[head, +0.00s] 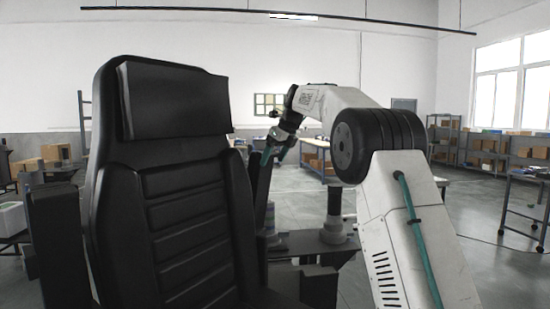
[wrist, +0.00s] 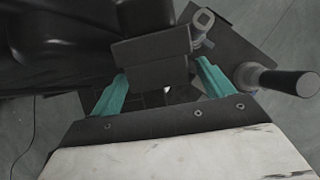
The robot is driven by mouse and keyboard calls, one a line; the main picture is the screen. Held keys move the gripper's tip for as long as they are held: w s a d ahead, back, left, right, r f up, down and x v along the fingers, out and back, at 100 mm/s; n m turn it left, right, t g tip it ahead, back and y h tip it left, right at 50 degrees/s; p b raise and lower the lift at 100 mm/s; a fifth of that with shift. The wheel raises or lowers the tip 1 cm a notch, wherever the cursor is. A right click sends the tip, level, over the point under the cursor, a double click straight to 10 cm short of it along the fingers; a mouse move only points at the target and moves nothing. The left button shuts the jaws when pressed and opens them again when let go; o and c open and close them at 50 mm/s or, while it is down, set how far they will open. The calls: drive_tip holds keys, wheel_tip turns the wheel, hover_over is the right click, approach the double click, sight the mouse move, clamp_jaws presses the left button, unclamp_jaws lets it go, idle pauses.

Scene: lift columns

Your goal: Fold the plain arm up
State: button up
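A black padded chair (head: 175,200) fills the left of the head view, its backrest facing me. A dark upright bar (head: 262,182) stands at its right side; I cannot tell for certain whether it is the plain arm. My gripper (head: 275,157) is beside the top of this bar, with teal fingers apart and pointing down. In the wrist view my gripper (wrist: 160,78) has a dark block (wrist: 150,50) between and just beyond its fingertips. I cannot tell whether either finger touches it. Another dark arm-like block (head: 55,235) stands at the chair's left side.
A grey-based post with a black handle (head: 334,215) stands on a dark console right of the chair; the post also shows in the wrist view (wrist: 275,80). A smaller grey fitting (wrist: 203,20) is near it. Shelves with boxes (head: 480,145) stand far back. Open floor lies between.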

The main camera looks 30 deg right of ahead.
drive_tip(key=v, duration=0.7)
drive_tip(key=shift+s+r, duration=0.2)
drive_tip(key=shift+r, duration=0.15)
drive_tip(key=s+a+f+n+g, duration=0.1)
drive_tip(key=s+a+f+n, duration=0.1)
drive_tip(key=s+a+n, duration=0.45)
drive_tip(key=s+a+f+n+h, duration=0.15)
drive_tip(key=s+n, duration=0.25)
drive_tip(key=s, duration=0.6)
drive_tip(key=s+a+f+n+g, duration=0.1)
drive_tip(key=s+a+f+n, duration=0.1)
drive_tip(key=s+a+n, duration=0.45)
drive_tip(key=s+a+f+n, duration=0.1)
drive_tip(key=s+f+n, duration=0.5)
drive_tip(key=s+f, duration=0.4)
drive_tip(key=s+a+f+n+g+h, duration=0.1)
drive_tip(key=s+f+n, duration=0.6)
drive_tip(key=s, duration=1)
wheel_tip(320, 180, down, 4)
drive_tip(key=shift+s+a+r+n+g, duration=0.2)
drive_tip(key=shift+s+a+n+g, duration=0.05)
drive_tip(key=shift+s+n+g, duration=0.05)
